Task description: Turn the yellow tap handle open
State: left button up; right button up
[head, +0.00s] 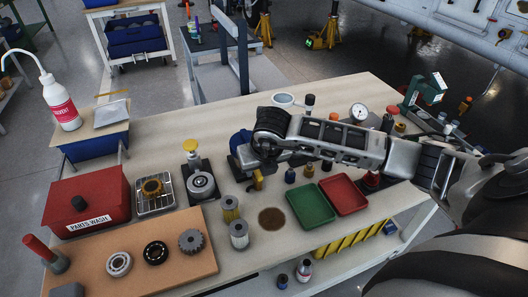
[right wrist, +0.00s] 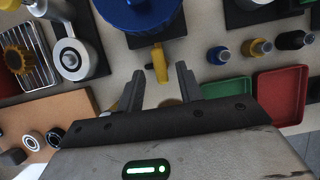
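The yellow tap handle (head: 258,180) shows below the end of my right arm in the head view. In the right wrist view the yellow handle (right wrist: 160,62) sticks out from the front of a blue round vessel (right wrist: 138,10). My right gripper (right wrist: 161,80) is open, with its two dark fingers apart and the handle lying in line with the gap between their tips. I cannot tell if either finger touches it. In the head view the blue vessel (head: 238,138) is mostly hidden by my right wrist. My left gripper is not in view.
A green tray (head: 311,204) and a red tray (head: 344,194) lie right of the tap. Filter cans (head: 239,235) stand in front, near a brown round patch (head: 272,218). Small bottles (right wrist: 257,48) stand to the right. A red parts-wash box (head: 88,198) is at left.

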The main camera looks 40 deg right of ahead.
jog(key=v, duration=1.4)
jog(key=shift+r+b, duration=0.3)
jog(key=shift+b, duration=0.05)
jog(key=shift+s, duration=0.15)
